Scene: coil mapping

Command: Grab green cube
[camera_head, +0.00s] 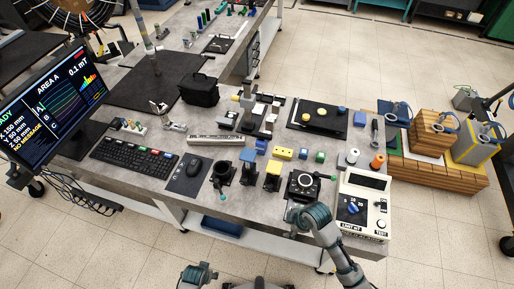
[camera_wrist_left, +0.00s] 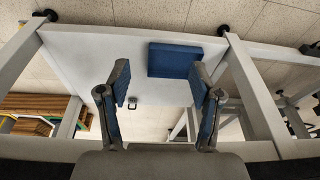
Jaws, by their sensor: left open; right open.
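A small green cube (camera_head: 319,156) sits on the grey table, right of a blue block (camera_head: 303,154) and a yellow block (camera_head: 282,153). It looks partly blue-green and is small in the head view. My right gripper (camera_head: 296,214) is at the table's front edge, below and in front of the cube and apart from it; it is open and holds nothing that I can see. My left gripper (camera_wrist_left: 162,84) is open and empty in the left wrist view, its two blue-padded fingers spread. The green cube does not show in that view.
A black stage with a round dial (camera_head: 304,184) stands between my right gripper and the cube. A white control box (camera_head: 361,208) is at right. In the left wrist view, a blue box (camera_wrist_left: 186,61) lies on a pale shelf (camera_wrist_left: 80,55) beyond my left fingers.

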